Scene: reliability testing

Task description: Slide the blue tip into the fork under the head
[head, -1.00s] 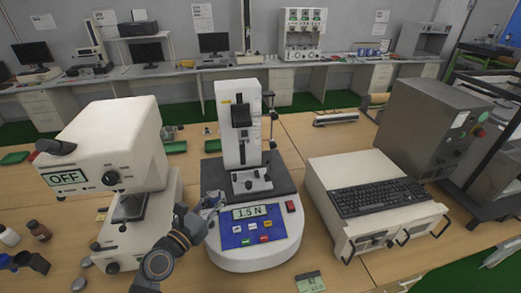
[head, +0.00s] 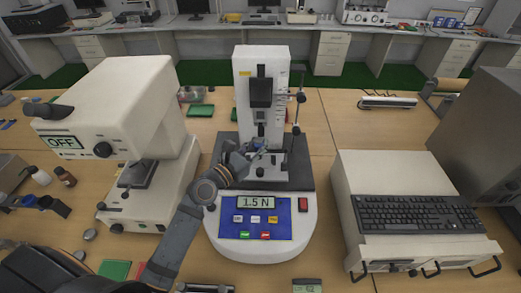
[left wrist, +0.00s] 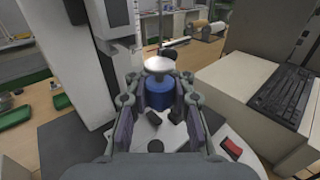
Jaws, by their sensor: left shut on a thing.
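The force tester (head: 242,88) stands in the middle of the table, its panel reading 1.5 N. Its dark head (head: 260,93) sits on the white column, with a small fitting (head: 260,124) under it; the fork's slot is too small to make out. My left gripper (head: 254,153) is over the tester's base, in front of the column and below the head. In the left wrist view, its fingers (left wrist: 160,100) are shut on the blue tip (left wrist: 159,92), which is upright with a pale round top. In the head view the tip is mostly hidden by the gripper.
A white instrument (head: 120,100) marked OFF stands left of the tester. A white box with a keyboard (head: 415,212) stands to the right. A thin post (head: 297,110) rises beside the column.

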